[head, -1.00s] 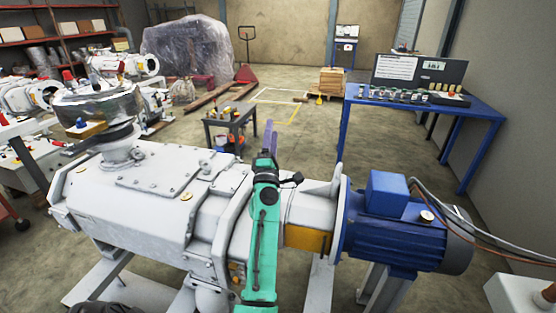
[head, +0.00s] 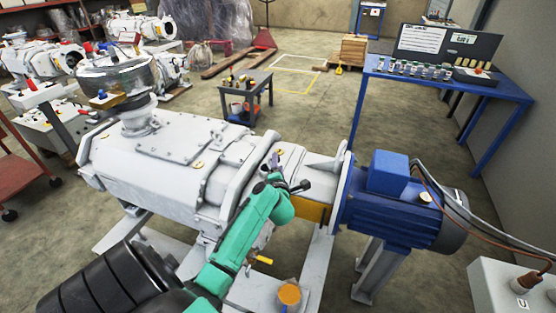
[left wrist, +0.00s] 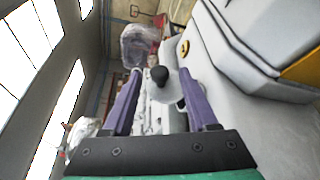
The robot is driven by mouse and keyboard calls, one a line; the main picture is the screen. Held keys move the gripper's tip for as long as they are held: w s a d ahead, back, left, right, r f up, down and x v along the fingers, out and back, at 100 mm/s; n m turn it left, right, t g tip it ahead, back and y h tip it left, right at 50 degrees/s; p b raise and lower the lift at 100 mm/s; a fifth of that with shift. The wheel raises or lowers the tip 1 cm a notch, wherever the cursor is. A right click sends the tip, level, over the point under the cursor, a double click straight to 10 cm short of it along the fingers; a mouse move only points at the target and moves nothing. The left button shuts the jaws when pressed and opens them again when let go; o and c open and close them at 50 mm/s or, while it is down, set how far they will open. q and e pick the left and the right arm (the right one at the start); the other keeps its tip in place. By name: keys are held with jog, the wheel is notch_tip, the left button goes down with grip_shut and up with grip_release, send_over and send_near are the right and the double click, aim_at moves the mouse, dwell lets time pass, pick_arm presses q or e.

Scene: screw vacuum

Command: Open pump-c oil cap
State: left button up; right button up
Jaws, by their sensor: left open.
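The large white pump (head: 175,150) lies across the head view, with a blue motor (head: 400,205) at its right end. My green left arm crosses in front of it. My left gripper (head: 275,160) has purple fingers and is at the pump's housing near the motor end. In the left wrist view the fingers (left wrist: 158,90) are spread apart. I cannot make out that knob in the head view. My right gripper is not in view.
A blue bench (head: 440,80) with small bottles and a case stands at the back right. A grey cart (head: 245,92) with tools stands behind the pump. Other white pumps (head: 45,58) are at the back left. Open floor lies between the cart and the bench.

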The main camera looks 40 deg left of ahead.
pick_arm(q)
jog(key=x, duration=0.3)
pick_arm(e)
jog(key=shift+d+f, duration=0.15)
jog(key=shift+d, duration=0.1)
pick_arm(q)
grip_shut()
jog(key=m, duration=0.1)
jog(key=d+m+y+b, duration=0.1)
jog(key=f+m+t, duration=0.1)
jog(key=m, duration=0.1)
jog(key=shift+w+d+y, duration=0.3)
jog(key=shift+d, duration=0.1)
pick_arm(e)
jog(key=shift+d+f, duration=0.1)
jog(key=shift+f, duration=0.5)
pick_arm(q)
grip_release()
